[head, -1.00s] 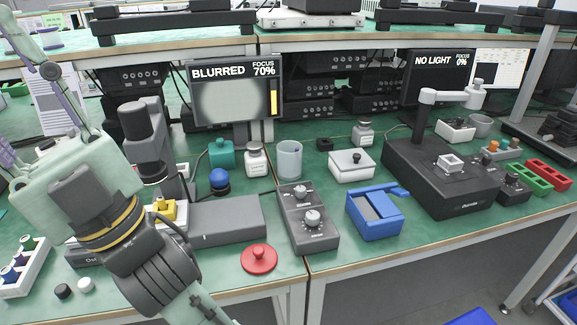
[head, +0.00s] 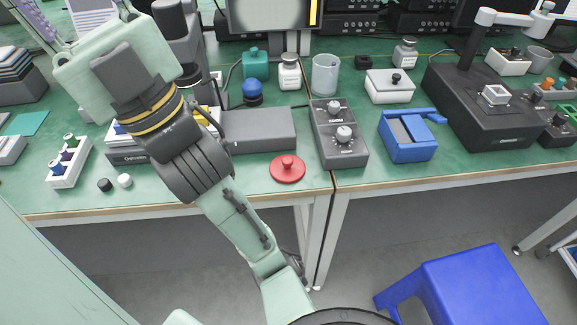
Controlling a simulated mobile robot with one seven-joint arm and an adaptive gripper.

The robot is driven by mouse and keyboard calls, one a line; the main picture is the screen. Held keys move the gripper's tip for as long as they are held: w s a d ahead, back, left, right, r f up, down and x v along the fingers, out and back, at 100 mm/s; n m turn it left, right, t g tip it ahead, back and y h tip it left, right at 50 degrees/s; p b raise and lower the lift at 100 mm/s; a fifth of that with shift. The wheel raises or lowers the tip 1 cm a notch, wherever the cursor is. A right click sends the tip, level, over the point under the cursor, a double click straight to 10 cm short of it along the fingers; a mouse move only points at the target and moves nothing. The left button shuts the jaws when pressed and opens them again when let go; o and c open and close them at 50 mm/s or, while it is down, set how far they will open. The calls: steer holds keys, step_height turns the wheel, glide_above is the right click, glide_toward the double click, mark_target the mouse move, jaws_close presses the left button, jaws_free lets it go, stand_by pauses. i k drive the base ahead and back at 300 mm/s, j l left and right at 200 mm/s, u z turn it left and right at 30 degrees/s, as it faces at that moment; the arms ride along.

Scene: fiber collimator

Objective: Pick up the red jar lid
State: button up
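The red jar lid (head: 287,170) lies on the green bench top near its front edge, a round disc with a knob on top. It is uncovered and nothing touches it. The fingertips are cut off by the picture edge. I see nothing held between the visible parts of the fingers.
A dark grey knob box (head: 339,133) stands just right of the lid, and a long grey device (head: 258,130) lies behind it. A blue open box (head: 408,137) is further right. Black and white caps (head: 124,181) lie to the left. A blue stool (head: 460,290) stands below.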

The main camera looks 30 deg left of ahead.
mark_target(286, 168)
steer(key=l+u, duration=0.35)
steer(key=k+l+u, duration=0.1)
steer(key=l+u, duration=0.25)
steer(key=l, duration=0.2)
